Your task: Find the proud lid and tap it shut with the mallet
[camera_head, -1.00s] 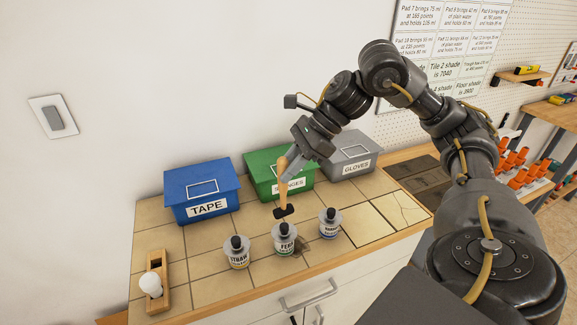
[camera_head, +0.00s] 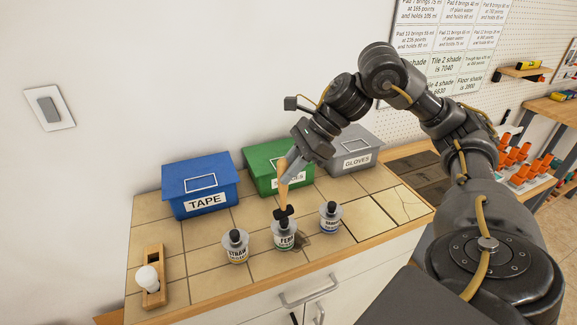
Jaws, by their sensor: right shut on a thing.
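My right gripper (camera_head: 291,165) is shut on the light wooden handle of the mallet (camera_head: 283,193). The dark mallet head hangs down at the middle jar (camera_head: 284,238), labelled FERN, and hides most of its lid; I cannot tell whether it touches. A jar labelled STRAW (camera_head: 236,247) stands to the left with a black-topped lid. A third jar (camera_head: 330,218) with a blue-edged label stands to the right. Which lid sits proud is too small to tell. My left gripper is not in view.
A blue TAPE bin (camera_head: 202,184), a green bin (camera_head: 262,158) and a grey GLOVES bin (camera_head: 352,147) stand along the wall. A wooden block with a white bulb-like item (camera_head: 147,278) lies at the left. A dark stain (camera_head: 302,240) is beside the middle jar.

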